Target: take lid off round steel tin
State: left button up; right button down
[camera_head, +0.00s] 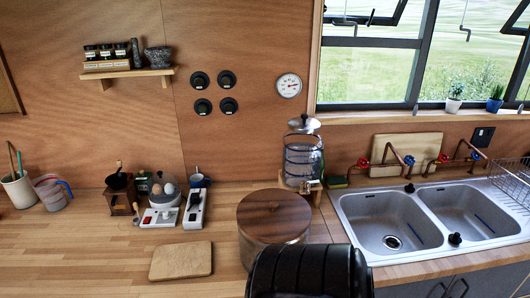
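The round steel tin (262,250) stands on the wooden counter, left of the sink. Its round dark wooden lid (274,213) sits flat on top and covers the opening. A black ribbed part, which looks like part of my own body, rises from the bottom edge and hides the tin's lower front. Neither of my grippers shows in the head view.
A glass dispenser (303,160) stands behind the tin. A wooden board (181,261) lies to its left, with a grinder (121,192) and egg cooker (163,196) farther back. The double sink (390,222) is to the right. The left counter front is clear.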

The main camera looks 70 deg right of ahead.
aim_at(271, 215)
jog(key=z, duration=2.4)
